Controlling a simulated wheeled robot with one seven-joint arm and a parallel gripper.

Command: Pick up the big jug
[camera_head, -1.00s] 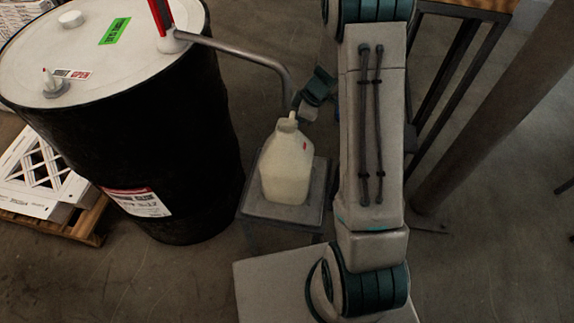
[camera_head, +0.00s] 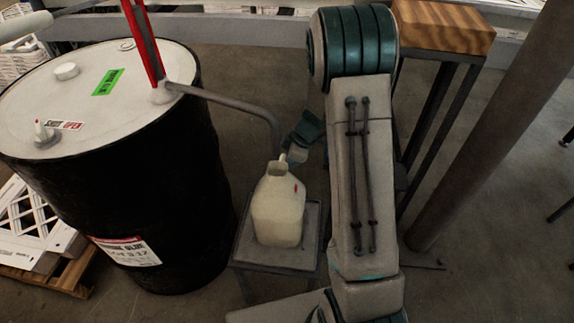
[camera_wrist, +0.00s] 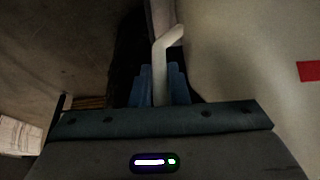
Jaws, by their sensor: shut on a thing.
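The big jug (camera_head: 278,212) is pale, cream-coloured and upright, with a small red mark on its side. It is at the small grey stand (camera_head: 245,248); I see no clear gap between its base and the stand top. My gripper (camera_head: 294,156) is at the jug's upper back side, partly hidden behind its neck. In the wrist view my gripper's blue fingers (camera_wrist: 160,88) are shut around the jug's pale bent handle (camera_wrist: 166,46). The jug's body (camera_wrist: 250,55) fills the right side there, with a red label patch.
A large black drum (camera_head: 120,180) stands close left, with a red-handled pump whose curved spout (camera_head: 240,104) reaches over near the jug. A wood-topped table (camera_head: 440,28) stands behind my arm, and a post (camera_head: 490,130) is at right. Left floor holds a pallet (camera_head: 60,275) and white crate.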

